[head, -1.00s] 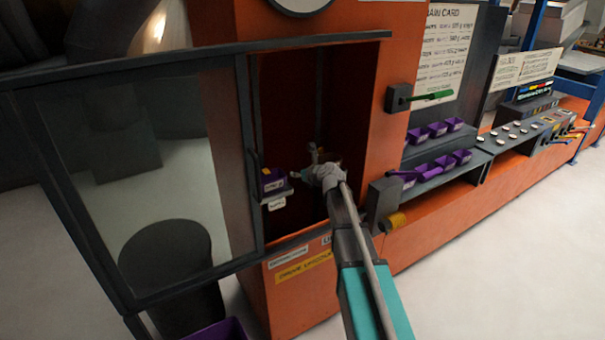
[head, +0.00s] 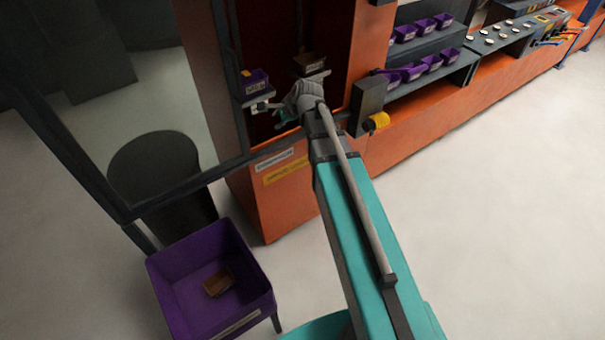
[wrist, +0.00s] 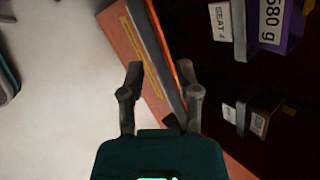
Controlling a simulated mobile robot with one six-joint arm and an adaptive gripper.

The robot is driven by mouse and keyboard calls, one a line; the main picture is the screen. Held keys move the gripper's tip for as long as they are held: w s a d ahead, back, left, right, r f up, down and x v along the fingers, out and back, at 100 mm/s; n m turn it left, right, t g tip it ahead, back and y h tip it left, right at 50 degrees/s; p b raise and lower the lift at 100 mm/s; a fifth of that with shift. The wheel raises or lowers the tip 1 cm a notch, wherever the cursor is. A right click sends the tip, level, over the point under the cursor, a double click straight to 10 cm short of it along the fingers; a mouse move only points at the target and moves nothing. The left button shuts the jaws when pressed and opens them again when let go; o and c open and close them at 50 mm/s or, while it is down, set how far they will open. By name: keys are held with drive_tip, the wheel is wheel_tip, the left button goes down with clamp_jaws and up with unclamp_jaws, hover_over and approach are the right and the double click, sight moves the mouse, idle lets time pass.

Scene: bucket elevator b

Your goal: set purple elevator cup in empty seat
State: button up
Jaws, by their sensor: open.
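My gripper (head: 272,112) is open at the front of the orange cabinet opening, and nothing shows between its fingers in the wrist view (wrist: 160,75). A purple cup (head: 257,79) sits on a grey seat at the opening's left side. In the wrist view a purple cup (wrist: 291,22) reads "680 g", beside a "SEAT 4" label (wrist: 219,22). A brown cup (head: 309,62) sits on another seat behind my gripper; a brown cup also shows in the wrist view (wrist: 262,118). Several purple cups (head: 425,28) stand on the rack at right. No empty seat is clearly visible.
A purple bin (head: 165,285) with a brown cup (head: 218,282) inside stands low at front left. A dark cylinder (head: 155,165) stands behind the framed panel. Floor at right is clear.

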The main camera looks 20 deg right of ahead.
drive_tip(key=s+d+f+n+g+h, duration=0.1)
drive_tip(key=s+f+n+g+h, duration=0.1)
drive_tip(key=s+n, duration=0.6)
drive_tip(key=s+d+f+n+g+h, duration=0.1)
drive_tip(key=s+n+g, duration=0.3)
drive_tip(key=s+n, duration=0.5)
drive_tip(key=s+f+h, duration=0.1)
drive_tip(key=s, duration=0.2)
drive_tip(key=shift+s, duration=0.35)
